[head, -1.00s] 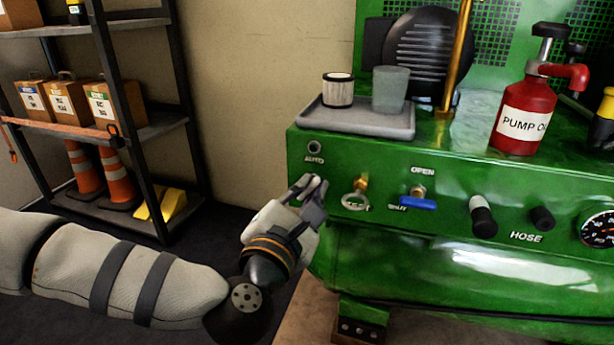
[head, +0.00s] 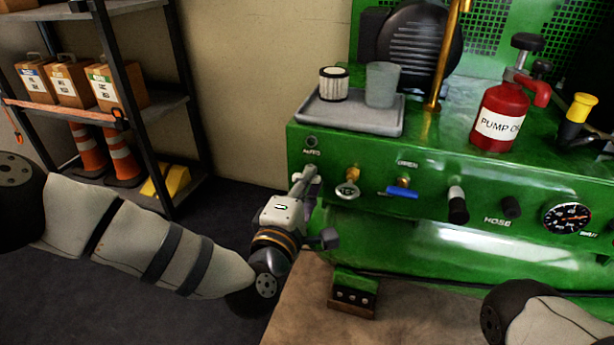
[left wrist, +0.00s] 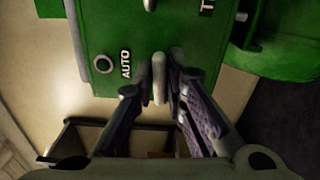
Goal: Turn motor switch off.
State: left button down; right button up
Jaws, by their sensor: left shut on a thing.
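The green machine's front panel (head: 430,210) carries a switch next to the AUTO label (head: 311,153). In the left wrist view, its pale rounded lever (left wrist: 159,78) stands between the two dark fingers of my left gripper (left wrist: 163,95), beside the AUTO label and a round dark socket (left wrist: 102,64). My left gripper (head: 306,180) is shut on this lever at the panel's left end. In the head view the gripper hides the lever, and I cannot read a motor label. My right gripper is out of view.
To the right are a ringed brass valve (head: 347,189), a blue-handled valve (head: 402,192), black knobs and a gauge (head: 567,218). A grey tray (head: 350,113) and a red pump oil can (head: 501,117) stand on top. A shelf rack (head: 125,75) stands at left.

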pick_arm(q)
jog(key=shift+m, duration=0.5)
jog(key=shift+a, duration=0.1)
jog(key=c, duration=1.7)
grip_release()
jog(key=shift+o, duration=0.2)
jog(key=v, duration=1.2)
